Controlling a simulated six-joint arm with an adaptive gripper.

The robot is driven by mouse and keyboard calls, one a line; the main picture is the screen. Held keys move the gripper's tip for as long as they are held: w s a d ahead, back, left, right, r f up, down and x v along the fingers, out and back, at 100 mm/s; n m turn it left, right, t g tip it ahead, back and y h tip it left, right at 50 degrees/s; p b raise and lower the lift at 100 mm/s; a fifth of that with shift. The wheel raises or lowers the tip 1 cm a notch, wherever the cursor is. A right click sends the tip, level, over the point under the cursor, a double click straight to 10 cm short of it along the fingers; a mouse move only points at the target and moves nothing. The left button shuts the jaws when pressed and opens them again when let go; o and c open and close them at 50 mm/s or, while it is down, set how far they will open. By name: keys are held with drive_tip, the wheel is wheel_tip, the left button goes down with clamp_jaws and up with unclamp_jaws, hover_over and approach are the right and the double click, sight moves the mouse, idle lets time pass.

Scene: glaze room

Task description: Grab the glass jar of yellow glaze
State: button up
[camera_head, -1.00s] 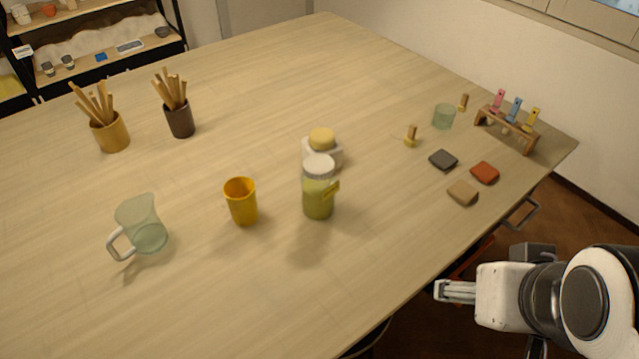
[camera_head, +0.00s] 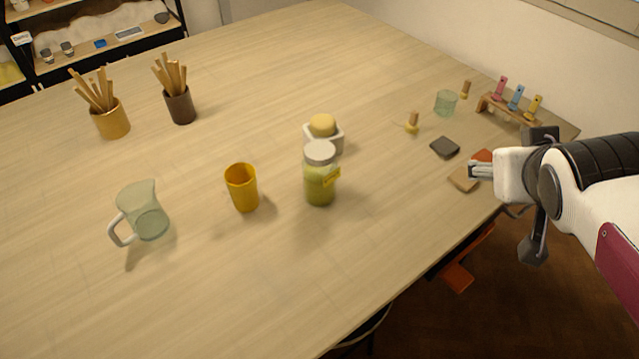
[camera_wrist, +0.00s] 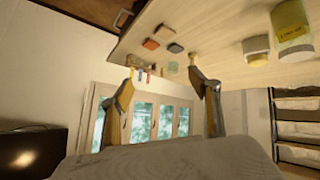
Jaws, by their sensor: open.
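The glass jar of yellow glaze (camera_head: 320,183) stands upright near the middle of the table, with a pale lid and a yellow tag on its side. It also shows upside down at the upper right of the wrist view (camera_wrist: 291,30). My gripper (camera_head: 474,171) is at the table's right edge, well to the right of the jar and apart from it. In the wrist view my gripper (camera_wrist: 165,92) has its two fingers wide apart with nothing between them close by.
A white block with a yellow sponge-like top (camera_head: 323,134) stands just behind the jar. A yellow cup (camera_head: 242,190) is to its left, then a glass jug (camera_head: 143,212). Colour tiles (camera_head: 445,147) lie near my gripper. The table between gripper and jar is clear.

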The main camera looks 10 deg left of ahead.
drive_tip(key=w+a+r+n+t+y, duration=0.2)
drive_tip(key=w+a+n, duration=0.1)
drive_tip(key=w, duration=0.7)
drive_tip(key=w+a+r+n+t+y, duration=0.1)
drive_tip(key=w+a+n+t+y, duration=0.15)
drive_tip(key=w, duration=0.65)
drive_tip(key=w+a+f+n+g+y, duration=0.2)
drive_tip(key=w+a+f+n+y, duration=0.15)
drive_tip(key=a+n+y, duration=0.5)
drive_tip(key=s+a+f+n+g+y, duration=0.2)
drive_tip(key=s+a+f+g+y, duration=0.5)
drive_tip(key=s+f+g, duration=0.3)
drive_tip(key=shift+s+a+f+n+g, duration=0.15)
drive_tip(key=shift+s+a+n+g, duration=0.35)
drive_tip(key=shift+s+g, duration=0.55)
drive_tip(key=shift+a, duration=0.1)
